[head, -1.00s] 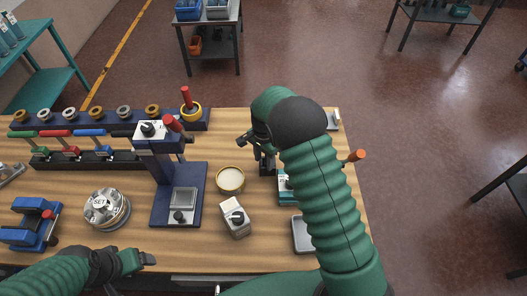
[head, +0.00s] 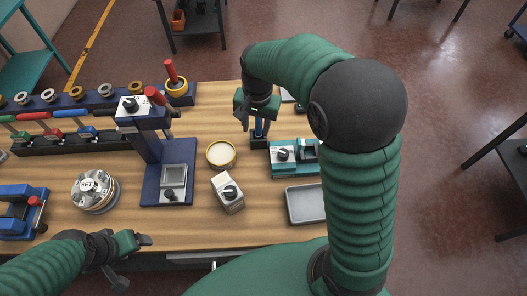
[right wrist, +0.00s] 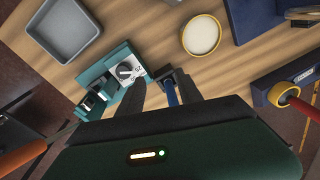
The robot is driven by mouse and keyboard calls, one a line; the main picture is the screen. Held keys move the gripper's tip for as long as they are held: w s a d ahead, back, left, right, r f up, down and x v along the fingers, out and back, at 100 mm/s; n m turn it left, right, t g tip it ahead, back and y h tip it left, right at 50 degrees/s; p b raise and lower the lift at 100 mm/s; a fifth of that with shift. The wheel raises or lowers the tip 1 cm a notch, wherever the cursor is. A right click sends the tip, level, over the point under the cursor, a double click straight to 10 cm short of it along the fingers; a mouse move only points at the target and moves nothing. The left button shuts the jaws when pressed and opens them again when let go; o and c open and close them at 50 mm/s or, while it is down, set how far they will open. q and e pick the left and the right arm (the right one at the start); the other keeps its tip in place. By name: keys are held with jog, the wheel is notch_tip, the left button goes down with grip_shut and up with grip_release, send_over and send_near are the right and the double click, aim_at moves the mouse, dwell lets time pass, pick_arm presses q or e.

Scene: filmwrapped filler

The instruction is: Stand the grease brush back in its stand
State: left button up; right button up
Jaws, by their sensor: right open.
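A blue upright piece, which looks like the grease brush's handle (head: 259,128), stands in a small dark stand (head: 260,143) at the back of the bench. My right gripper (head: 257,115) is open above the stand, pointing down, with its fingers on either side of the blue piece. In the right wrist view the blue handle (right wrist: 172,94) shows between the dark fingers, with the dark stand (right wrist: 178,79) beyond. The bristles are hidden. My left gripper (head: 132,260) is open and empty over the bench's front edge at left.
A teal box with a dial (head: 283,155) stands close right of the stand. A navy press (head: 167,180) stands left. An orange handle (right wrist: 22,159) shows in the wrist view.

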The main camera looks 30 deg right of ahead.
jog(key=s+a+f+n, duration=0.2)
jog(key=s+f+n, duration=0.1)
jog(key=s, duration=0.3)
jog(key=s+a+f+n+t, duration=0.1)
jog(key=s+a+f+n, duration=0.1)
jog(key=s+n, duration=0.3)
jog(key=s+f, duration=0.1)
jog(key=s, duration=0.1)
jog(key=shift+s+f+n+t+b, duration=0.15)
jog(key=shift+s+n+t+b, duration=0.15)
jog(key=shift+n+b, duration=0.1)
